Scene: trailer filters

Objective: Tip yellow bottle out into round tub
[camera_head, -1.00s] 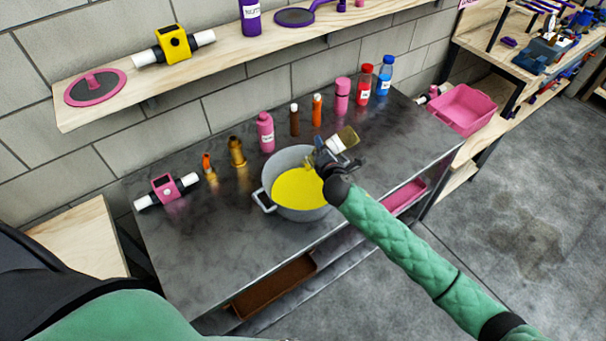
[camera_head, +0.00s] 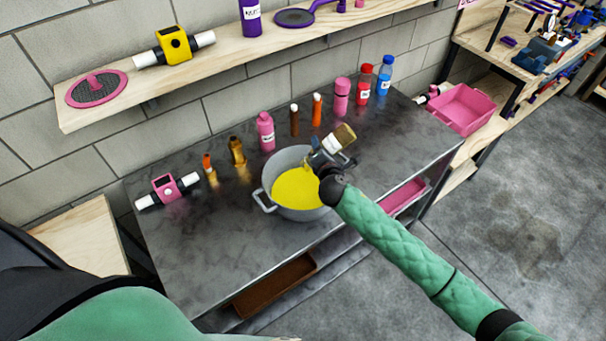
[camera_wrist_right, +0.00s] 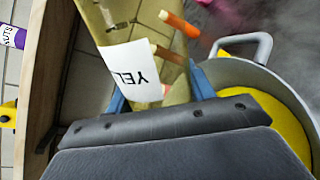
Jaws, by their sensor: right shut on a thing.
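The yellow bottle (camera_head: 344,134) has a see-through yellowish body and a white label. In the right wrist view the bottle (camera_wrist_right: 175,75) shows label letters reading "YEL". My right gripper (camera_head: 322,158) is shut on it above the right rim of the round tub. The bottle is tilted, with its lower-left end over the tub. The round tub (camera_head: 270,180) is a grey pot with side handles, standing on the dark table. Yellow liquid (camera_head: 297,188) covers its inside. The tub (camera_wrist_right: 285,85) also shows at the right of the right wrist view. My left gripper is not in view.
Several bottles, including pink (camera_head: 265,131), orange (camera_head: 316,110), red (camera_head: 364,85) and blue (camera_head: 384,76) ones, stand along the back of the table (camera_head: 200,262). A wooden shelf (camera_head: 230,62) hangs above. The table's front left is clear.

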